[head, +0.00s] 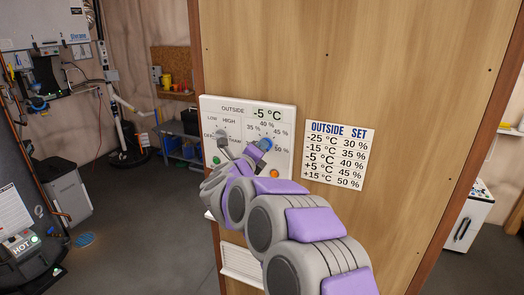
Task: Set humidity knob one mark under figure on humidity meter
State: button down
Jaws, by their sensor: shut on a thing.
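The white control panel (240,104) on the wooden wall reads "OUTSIDE -5 °C" at the top. The humidity knob (266,143) is on its right half, with marks around it; 35, 40, 45 and 50 % can be read. My gripper (259,147) is at this knob, shut on it. My gripper and arm hide part of the knob and the panel's lower middle. The knob's pointer is too small and covered to read. The chart (339,155) to the right, headed "OUTSIDE SET", pairs -5 °C with 40 %.
A second knob (221,134), marked LOW and HIGH, is on the panel's left half. A green light (216,160) and an orange light (274,174) are lower down. A white vent (241,264) is below the panel. Open floor (130,245) lies to the left.

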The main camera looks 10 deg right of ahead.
jog(key=shift+d+f+m+b, duration=0.1)
jog(key=shift+f+m+b, duration=0.15)
jog(key=shift+m+b, duration=0.75)
jog(key=shift+f+m+b, duration=0.2)
jog(key=shift+m+b, duration=0.2)
jog(key=shift+b, duration=1.05)
jog(key=shift+r, duration=0.15)
jog(key=shift+m+b, duration=0.7)
jog(key=shift+b, duration=0.6)
jog(key=shift+m+b, duration=0.3)
jog(key=shift+m, duration=1.5)
